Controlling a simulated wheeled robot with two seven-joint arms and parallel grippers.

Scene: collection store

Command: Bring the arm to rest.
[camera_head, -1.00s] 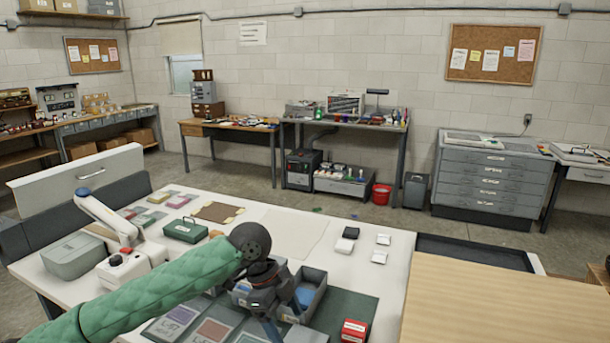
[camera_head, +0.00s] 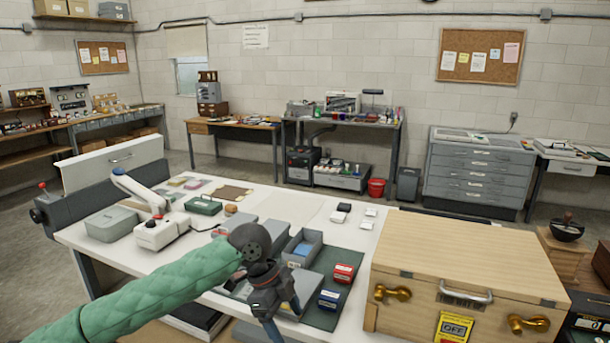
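My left arm, in a green quilted sleeve, comes in from the lower left of the head view. Its dark gripper (camera_head: 281,322) hangs over the front of the white table (camera_head: 140,262), near the grey bins. The fingers point down and away from me, and I cannot make out whether they are parted or hold anything. My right arm and gripper are not in the picture.
A grey bin (camera_head: 315,239) stands by the gripper, with a red box (camera_head: 344,273) and a blue box (camera_head: 329,299) on a green mat. A wooden case (camera_head: 470,255) with brass latches stands right. A white device (camera_head: 160,232) and grey-green box (camera_head: 113,223) stand left.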

